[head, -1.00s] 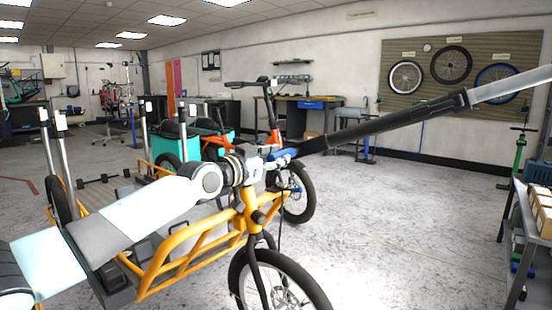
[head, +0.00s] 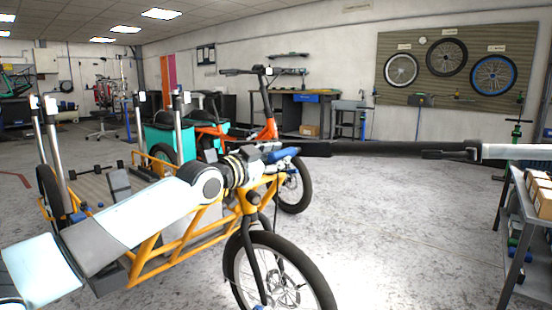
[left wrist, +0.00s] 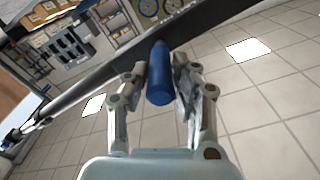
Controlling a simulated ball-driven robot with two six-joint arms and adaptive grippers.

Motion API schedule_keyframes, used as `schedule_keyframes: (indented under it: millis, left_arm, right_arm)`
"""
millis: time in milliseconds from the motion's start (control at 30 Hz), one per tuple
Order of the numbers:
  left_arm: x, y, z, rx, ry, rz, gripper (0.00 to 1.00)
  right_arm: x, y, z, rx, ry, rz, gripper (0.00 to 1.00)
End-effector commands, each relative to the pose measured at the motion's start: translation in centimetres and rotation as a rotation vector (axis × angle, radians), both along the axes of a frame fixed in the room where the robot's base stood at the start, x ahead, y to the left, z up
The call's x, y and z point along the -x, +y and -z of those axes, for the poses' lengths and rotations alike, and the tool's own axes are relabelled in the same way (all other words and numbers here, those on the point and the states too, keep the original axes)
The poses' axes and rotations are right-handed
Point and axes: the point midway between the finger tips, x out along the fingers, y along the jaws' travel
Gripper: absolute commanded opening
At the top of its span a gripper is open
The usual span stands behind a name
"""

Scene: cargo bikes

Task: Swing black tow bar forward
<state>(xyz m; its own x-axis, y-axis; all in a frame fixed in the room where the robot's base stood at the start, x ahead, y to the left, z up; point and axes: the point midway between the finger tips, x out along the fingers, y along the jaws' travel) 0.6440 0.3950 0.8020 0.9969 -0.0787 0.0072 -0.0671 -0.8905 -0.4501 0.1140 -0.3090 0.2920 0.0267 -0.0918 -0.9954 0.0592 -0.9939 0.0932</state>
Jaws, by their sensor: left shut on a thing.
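The black tow bar (head: 390,149) runs nearly level across the right half of the head view, with a light silver section (head: 510,152) at its right end. A blue grip (head: 285,153) shows at its left end, beside the yellow cargo bike (head: 150,255). My left gripper (head: 272,160) is at this grip. In the left wrist view, its two fingers stand on either side of the blue grip (left wrist: 160,75) and are shut on it. The black bar (left wrist: 85,90) crosses behind them diagonally. My right gripper is not in view.
The yellow bike's front wheel (head: 275,275) stands below my left arm. A teal and orange cargo bike (head: 240,134) is behind. A grey shelf with boxes (head: 530,205) stands at the right edge. The floor between is clear.

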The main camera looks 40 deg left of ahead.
Motion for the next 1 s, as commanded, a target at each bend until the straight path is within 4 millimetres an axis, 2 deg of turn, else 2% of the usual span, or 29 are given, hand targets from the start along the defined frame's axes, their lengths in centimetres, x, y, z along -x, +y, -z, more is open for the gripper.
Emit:
schedule_keyframes:
  millis: [33,100,133,300,667,1000]
  left_arm:
    - [0.1,0.0,0.7,0.002,0.016,-0.002,0.00]
    - [0.1,0.0,0.8,0.002,0.017,-0.002,0.00]
    - [0.1,0.0,0.8,0.002,0.018,-0.002,0.28]
    - [0.1,0.0,0.7,0.002,0.014,-0.001,0.48]
    - [0.5,0.1,0.4,-0.002,0.010,-0.002,0.48]
    - [4.2,0.4,0.5,-0.006,0.012,-0.002,0.48]
  right_arm:
    - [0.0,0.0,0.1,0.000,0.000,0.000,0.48]
    - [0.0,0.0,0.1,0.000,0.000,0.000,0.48]
    - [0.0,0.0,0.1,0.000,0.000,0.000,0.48]
    - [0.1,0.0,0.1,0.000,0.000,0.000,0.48]
    - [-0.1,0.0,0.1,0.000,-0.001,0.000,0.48]
    - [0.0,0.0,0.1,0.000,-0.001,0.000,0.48]
